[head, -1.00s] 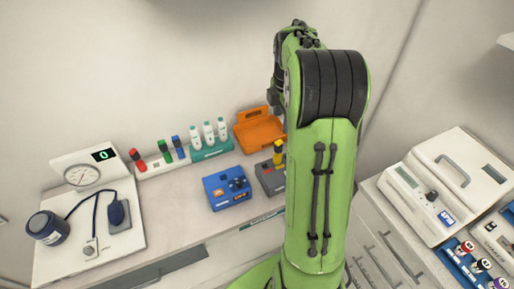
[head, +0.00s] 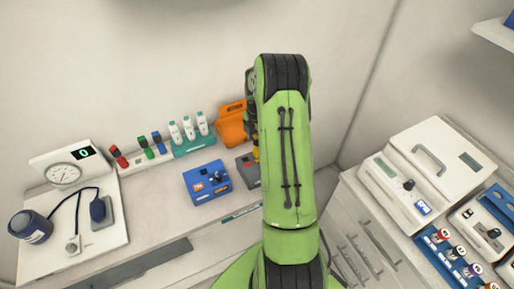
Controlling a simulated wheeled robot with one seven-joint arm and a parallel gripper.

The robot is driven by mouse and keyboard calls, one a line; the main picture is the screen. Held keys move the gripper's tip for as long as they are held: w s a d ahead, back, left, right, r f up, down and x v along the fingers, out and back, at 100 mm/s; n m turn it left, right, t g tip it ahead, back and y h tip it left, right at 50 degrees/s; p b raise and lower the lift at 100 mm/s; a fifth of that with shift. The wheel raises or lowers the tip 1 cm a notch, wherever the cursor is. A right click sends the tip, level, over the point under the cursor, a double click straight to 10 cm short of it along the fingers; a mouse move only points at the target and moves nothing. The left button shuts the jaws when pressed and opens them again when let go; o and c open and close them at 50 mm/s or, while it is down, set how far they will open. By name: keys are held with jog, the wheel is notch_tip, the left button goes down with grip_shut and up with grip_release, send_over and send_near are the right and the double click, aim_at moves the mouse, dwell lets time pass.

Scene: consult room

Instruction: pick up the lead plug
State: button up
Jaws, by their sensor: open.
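I cannot tell for sure which item is the lead plug. A yellow plug-like piece (head: 256,154) stands at the dark grey block (head: 246,171), partly hidden by my arm. Red (head: 118,157), green (head: 145,147) and blue (head: 158,142) plug-like pieces stand apart in a white rack at the back of the counter. The blue box (head: 197,193) has small dark and orange parts on top. My green arm rises in front of the grey block, and my gripper is hidden behind it.
A teal rack (head: 195,146) of white bottles and an orange bin (head: 231,128) stand along the wall. A blood-pressure gauge board (head: 95,237) is at left. White machines (head: 440,165) and a blue tray (head: 437,258) are at right.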

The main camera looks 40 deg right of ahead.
notch_tip(320, 180, down, 3)
jog(key=shift+d+r, duration=0.1)
jog(key=shift+r, duration=0.05)
jog(key=c, duration=1.1)
notch_tip(320, 180, up, 10)
jog(key=shift+r, duration=0.1)
jog(key=shift+r+p, duration=1.55)
jog(key=shift+r, duration=0.6)
jog(key=shift+f, duration=0.1)
jog(key=shift+w, duration=0.1)
